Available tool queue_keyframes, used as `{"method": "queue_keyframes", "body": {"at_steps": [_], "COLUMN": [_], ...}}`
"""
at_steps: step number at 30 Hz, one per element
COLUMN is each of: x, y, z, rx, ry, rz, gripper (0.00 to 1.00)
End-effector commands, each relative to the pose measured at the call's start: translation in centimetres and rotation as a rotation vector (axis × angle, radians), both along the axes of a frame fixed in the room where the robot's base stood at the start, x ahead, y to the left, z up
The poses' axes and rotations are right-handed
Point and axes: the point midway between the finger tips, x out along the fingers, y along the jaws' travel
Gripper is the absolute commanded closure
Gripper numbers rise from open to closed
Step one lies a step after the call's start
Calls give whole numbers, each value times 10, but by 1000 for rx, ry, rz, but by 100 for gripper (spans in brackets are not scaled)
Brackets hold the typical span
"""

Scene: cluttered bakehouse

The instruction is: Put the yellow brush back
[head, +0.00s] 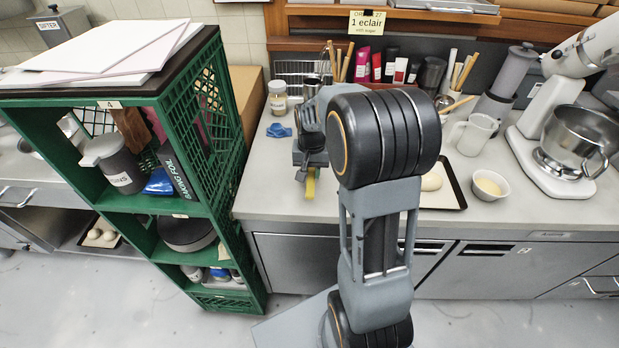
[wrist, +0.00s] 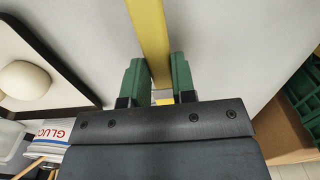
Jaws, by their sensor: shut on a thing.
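The yellow brush (wrist: 150,35) runs as a long yellow strip between the green finger pads of my gripper (wrist: 159,85) in the wrist view. The pads are shut on it. In the head view my gripper (head: 309,163) is over the counter beside the tray, with a short yellow part of the brush (head: 310,187) showing below it. The brush's bristles cannot be made out, and my arm hides part of the counter behind it.
A green crate shelf (head: 204,131) stands left of the counter. A blue cloth (head: 279,130) and a jar (head: 278,98) lie behind-left of my gripper. The dark-rimmed tray (head: 452,186) with dough, a white bowl (head: 490,186), a jug (head: 477,134) and a mixer (head: 558,110) are to the right.

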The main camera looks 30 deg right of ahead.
Motion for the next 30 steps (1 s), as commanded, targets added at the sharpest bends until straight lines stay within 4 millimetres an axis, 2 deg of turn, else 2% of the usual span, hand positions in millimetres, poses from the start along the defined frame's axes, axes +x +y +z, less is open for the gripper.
{"method": "queue_keyframes", "body": {"at_steps": [5,11,21,22,30], "x": [6,5,5,5,5], "y": [1,1,1,1,1], "z": [-10,-35,-39,-39,-38], "rx": [1,0,0,0,0], "ry": [3,2,0,0,1], "rz": [0,1,1,1,1], "gripper": [92,92,92,74,50]}}
